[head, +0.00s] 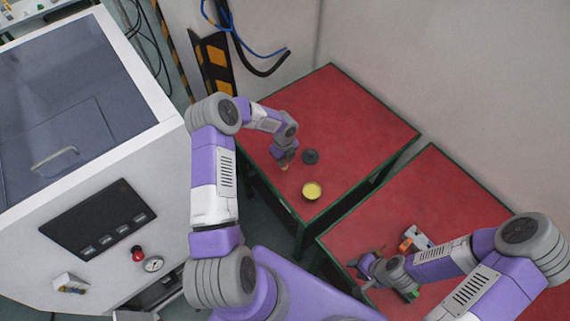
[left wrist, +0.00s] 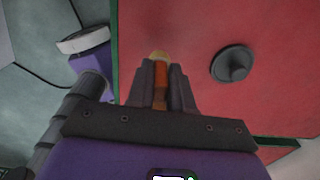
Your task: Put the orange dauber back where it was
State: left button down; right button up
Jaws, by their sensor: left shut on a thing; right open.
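The orange dauber (left wrist: 160,82) is clamped between the fingers of my left gripper (left wrist: 161,88), its pale yellowish end pointing out past the fingertips in the left wrist view. In the head view my left gripper (head: 284,162) is at the left part of the far red table, with only a small bit of the dauber (head: 284,168) showing. A round dark lid with a knob (head: 310,157) lies just right of it; the lid also shows in the left wrist view (left wrist: 233,64). A round container with yellow contents (head: 312,191) stands near the table's front corner. My right gripper (head: 357,272) is open and empty.
The far red table (head: 355,110) is mostly bare. A nearer red table (head: 440,195) holds an orange-and-white object (head: 414,239) beside my right arm. A gap separates the tables. A large white machine (head: 95,215) stands at left.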

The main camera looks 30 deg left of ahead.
pick_arm(q)
notch_tip(320, 180, down, 4)
jog(key=shift+r, duration=0.1)
pick_arm(e)
jog(key=shift+r, duration=0.15)
pick_arm(q)
jog(key=shift+f, duration=0.2)
pick_arm(e)
jog(key=shift+w, duration=0.1)
pick_arm(q)
jog(key=c, duration=1)
grip_release()
jog(key=shift+f, duration=0.1)
